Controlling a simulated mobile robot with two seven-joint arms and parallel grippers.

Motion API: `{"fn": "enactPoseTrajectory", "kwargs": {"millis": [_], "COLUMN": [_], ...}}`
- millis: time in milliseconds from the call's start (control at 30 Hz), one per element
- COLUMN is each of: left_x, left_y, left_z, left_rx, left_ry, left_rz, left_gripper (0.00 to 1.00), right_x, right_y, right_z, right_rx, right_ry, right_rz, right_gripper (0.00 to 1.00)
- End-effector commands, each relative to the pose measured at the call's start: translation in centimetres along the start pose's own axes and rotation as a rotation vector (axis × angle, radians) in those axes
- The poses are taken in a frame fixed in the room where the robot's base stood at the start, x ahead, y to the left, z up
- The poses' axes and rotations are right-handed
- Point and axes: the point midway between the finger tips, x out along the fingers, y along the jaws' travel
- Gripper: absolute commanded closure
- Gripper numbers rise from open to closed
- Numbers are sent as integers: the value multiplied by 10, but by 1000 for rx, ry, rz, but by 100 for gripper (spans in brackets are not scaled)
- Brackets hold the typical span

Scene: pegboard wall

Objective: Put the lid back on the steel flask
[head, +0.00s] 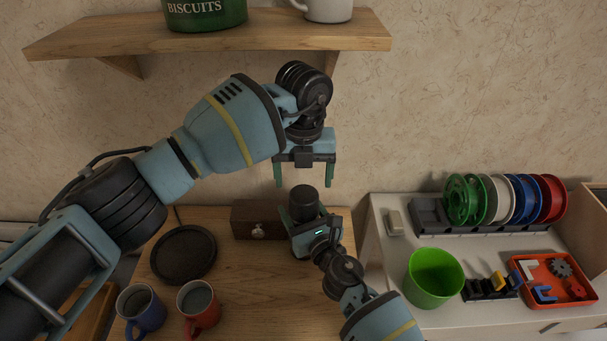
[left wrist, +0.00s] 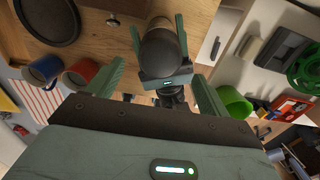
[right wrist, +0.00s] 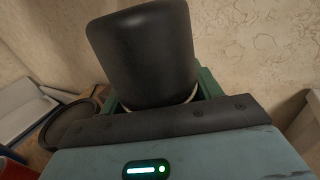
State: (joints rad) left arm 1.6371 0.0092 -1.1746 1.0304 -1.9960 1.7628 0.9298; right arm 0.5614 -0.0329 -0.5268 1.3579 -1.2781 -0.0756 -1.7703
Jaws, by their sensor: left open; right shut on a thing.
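A dark, smooth cylinder (head: 303,203), which looks like the lid on the steel flask, stands upright in my right gripper (head: 316,232). In the right wrist view the dark cylinder (right wrist: 145,52) rises above the fingers, with a pale ring at its lower edge. The flask body below is mostly hidden by my gripper, so I cannot tell how the lid is seated. My right gripper is shut on the flask. My left gripper (head: 305,184) is open and empty, pointing down just above the cylinder. The left wrist view shows the cylinder (left wrist: 160,55) between and beyond its open fingers.
A wooden shelf (head: 210,43) hangs above my left arm. A dark plate (head: 183,255), a blue mug (head: 140,310) and a red mug (head: 198,308) are on the table's left. A small drawer box (head: 245,220) stands behind. A green cup (head: 434,278) is on the white bench.

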Motion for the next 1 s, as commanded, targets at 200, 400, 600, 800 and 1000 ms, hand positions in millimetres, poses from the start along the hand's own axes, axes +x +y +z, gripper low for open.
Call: {"fn": "enactPoseTrajectory", "kwargs": {"millis": [200,400,600,800,1000], "left_x": [25,54,73,78,78], "left_y": [0,0,0,0,0], "left_z": [-1,-1,-1,0,0], "left_rx": [-1,1,0,1,1], "left_ry": [5,4,2,1,1], "left_rz": [1,0,0,1,1], "left_gripper": [20,20,20,20,20], "right_x": [0,0,0,0,0], "right_y": [-1,-1,-1,-1,-1], "right_z": [0,0,0,0,0], "right_rx": [-2,-1,-1,-1,-1], "right_ry": [0,0,-1,-1,-1], "right_rz": [-2,-2,-2,-1,-1], "right_gripper": [100,100,100,100,100]}}
